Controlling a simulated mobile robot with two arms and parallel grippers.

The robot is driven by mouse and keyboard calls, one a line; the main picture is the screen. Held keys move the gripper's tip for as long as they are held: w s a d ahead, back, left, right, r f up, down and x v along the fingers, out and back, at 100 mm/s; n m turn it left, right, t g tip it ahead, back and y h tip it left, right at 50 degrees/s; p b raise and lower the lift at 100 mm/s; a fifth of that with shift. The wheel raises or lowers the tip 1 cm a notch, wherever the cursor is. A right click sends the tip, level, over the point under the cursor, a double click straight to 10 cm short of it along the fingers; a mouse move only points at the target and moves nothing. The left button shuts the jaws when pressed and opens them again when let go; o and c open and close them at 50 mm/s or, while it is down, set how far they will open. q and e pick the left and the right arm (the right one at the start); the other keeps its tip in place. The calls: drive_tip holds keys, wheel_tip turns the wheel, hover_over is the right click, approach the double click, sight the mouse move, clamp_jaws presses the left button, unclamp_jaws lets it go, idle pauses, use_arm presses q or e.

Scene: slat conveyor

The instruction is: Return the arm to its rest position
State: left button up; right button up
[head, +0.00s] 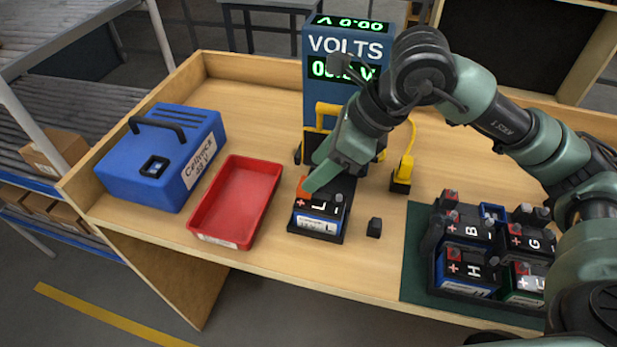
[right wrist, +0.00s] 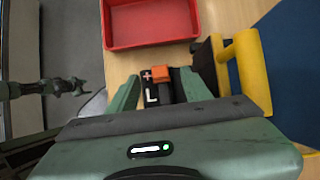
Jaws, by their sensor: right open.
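My right gripper (head: 310,182) is open, its fingers at the top of the battery marked L (head: 318,222). In the right wrist view the two fingers (right wrist: 162,90) stand apart on either side of this battery (right wrist: 152,92) and its orange terminal cap (right wrist: 160,73); I cannot tell whether they touch it. The battery sits in a black holder (head: 333,238) in front of the blue VOLTS meter (head: 346,48), whose lower display seems to read zero. A dark green arm, apparently my left one (right wrist: 45,88), shows at the left of the right wrist view; its jaws are unclear.
An empty red tray (head: 228,238) and a blue case (head: 160,160) stand to the left. Several batteries stand on a green mat (head: 415,280) below my right arm.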

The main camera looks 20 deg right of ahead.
drive_tip(key=v, duration=0.2)
drive_tip(key=shift+s+d+r, duration=0.1)
drive_tip(key=shift+d+r, duration=0.05)
drive_tip(key=shift+r, duration=0.2)
